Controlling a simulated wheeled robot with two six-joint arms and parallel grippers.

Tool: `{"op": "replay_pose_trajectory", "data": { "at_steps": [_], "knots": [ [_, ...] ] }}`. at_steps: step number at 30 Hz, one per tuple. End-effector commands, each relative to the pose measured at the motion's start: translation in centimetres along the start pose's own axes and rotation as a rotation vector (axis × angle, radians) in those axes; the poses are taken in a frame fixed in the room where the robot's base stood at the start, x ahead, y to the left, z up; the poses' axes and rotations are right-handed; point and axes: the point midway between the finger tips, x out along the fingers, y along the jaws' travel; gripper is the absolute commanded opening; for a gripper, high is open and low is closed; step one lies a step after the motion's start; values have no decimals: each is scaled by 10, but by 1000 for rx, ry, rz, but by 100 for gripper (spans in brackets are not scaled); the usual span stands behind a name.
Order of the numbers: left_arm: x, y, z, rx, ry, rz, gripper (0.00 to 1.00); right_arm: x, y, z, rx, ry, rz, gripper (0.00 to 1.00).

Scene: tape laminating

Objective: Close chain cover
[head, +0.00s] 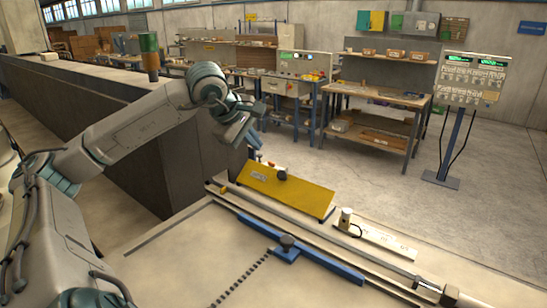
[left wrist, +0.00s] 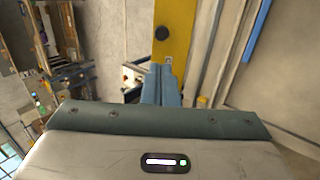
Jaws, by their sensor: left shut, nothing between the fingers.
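The yellow chain cover (head: 305,194) is a long slanted panel with a dark round knob (head: 281,175), at the far edge of the pale machine top. I cannot tell how far open it stands. My left gripper (head: 254,142) is shut and empty, above and beyond the cover's left end, apparently apart from it. In the left wrist view the blue fingers (left wrist: 163,88) are together, and the yellow cover (left wrist: 176,22) with its dark knob (left wrist: 162,33) runs away beyond the tips. My right gripper is not in view.
A blue bar (head: 325,262) with a dark knob and a long rail lie on the machine top (head: 180,260). A white block (head: 375,238) with a cylinder stands right of the cover. A dark grey wall (head: 130,140) runs along the left. Workbenches (head: 375,98) stand far behind.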

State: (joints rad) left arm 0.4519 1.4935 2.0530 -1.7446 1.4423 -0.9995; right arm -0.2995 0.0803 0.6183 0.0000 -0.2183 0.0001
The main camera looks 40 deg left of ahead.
Motion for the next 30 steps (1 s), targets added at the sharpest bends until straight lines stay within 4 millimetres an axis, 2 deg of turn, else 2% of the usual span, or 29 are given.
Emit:
{"op": "replay_pose_trajectory", "data": {
  "at_steps": [21,30],
  "knots": [
    [92,1,1,-7,-5,-5,0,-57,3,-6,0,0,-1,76],
    [124,0,0,-8,-3,-5,0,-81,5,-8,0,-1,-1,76]
  ]
}}
